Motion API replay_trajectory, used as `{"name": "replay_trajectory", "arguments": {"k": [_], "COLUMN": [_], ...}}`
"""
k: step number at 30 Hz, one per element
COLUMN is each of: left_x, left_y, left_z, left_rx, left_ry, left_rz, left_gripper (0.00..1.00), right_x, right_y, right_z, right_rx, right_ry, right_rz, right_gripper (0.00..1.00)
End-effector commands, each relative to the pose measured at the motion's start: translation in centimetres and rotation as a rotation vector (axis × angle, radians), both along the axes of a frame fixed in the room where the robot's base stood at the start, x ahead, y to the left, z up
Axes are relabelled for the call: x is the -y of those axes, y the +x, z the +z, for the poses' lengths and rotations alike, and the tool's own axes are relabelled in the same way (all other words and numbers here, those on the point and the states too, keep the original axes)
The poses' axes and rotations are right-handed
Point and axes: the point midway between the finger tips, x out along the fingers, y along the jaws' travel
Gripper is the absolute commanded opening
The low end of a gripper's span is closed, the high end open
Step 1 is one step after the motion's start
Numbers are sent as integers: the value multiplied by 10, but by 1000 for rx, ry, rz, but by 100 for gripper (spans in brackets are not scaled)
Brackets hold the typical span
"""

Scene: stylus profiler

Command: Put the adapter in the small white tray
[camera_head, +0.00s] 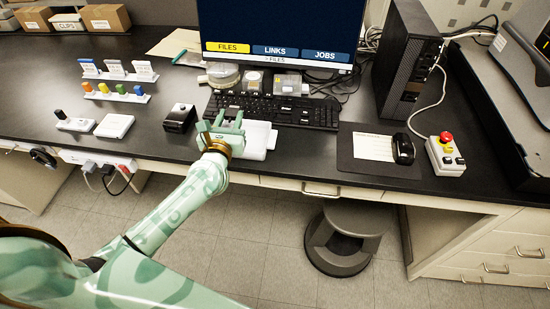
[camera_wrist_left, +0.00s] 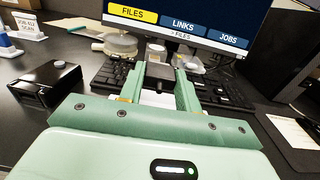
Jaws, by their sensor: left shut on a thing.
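My left gripper (camera_head: 222,118) is shut on a small dark block, which I take to be the adapter (camera_wrist_left: 160,72); the block shows between the fingers in the left wrist view. In the head view the fingers mostly hide it. The gripper (camera_wrist_left: 160,88) is in front of the keyboard, over or beside a white flat tray-like piece (camera_head: 262,138) that the hand partly covers. I cannot tell the height above it. A small square white tray (camera_head: 115,126) lies farther left on the bench, apart from the gripper. My right gripper is not in view.
A black box (camera_head: 180,117) stands just left of the gripper. The keyboard (camera_head: 285,111) and monitor (camera_head: 275,35) are behind it. Labelled stands with coloured pieces (camera_head: 116,93) are at the left. A mouse (camera_head: 403,149) and a control box with a red button (camera_head: 445,155) are at the right.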

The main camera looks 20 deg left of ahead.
Motion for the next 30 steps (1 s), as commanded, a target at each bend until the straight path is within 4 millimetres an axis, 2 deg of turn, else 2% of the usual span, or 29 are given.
{"name": "replay_trajectory", "arguments": {"k": [5,9,18,28,29,30], "left_x": [0,0,0,0,0,0], "left_y": [1,1,1,0,0,0], "left_z": [-13,-28,-66,-66,-66,-66], "left_rx": [2,-1,-1,2,2,2], "left_ry": [1,0,0,1,1,1], "left_rz": [-13,-14,-14,-14,-14,-14], "left_gripper": [0,0,0,0,39,50], "right_x": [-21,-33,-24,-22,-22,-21], "right_y": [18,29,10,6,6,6], "right_z": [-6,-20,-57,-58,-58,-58], "right_rx": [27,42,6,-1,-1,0], "right_ry": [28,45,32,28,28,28], "right_rz": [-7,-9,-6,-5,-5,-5], "right_gripper": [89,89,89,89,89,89]}}
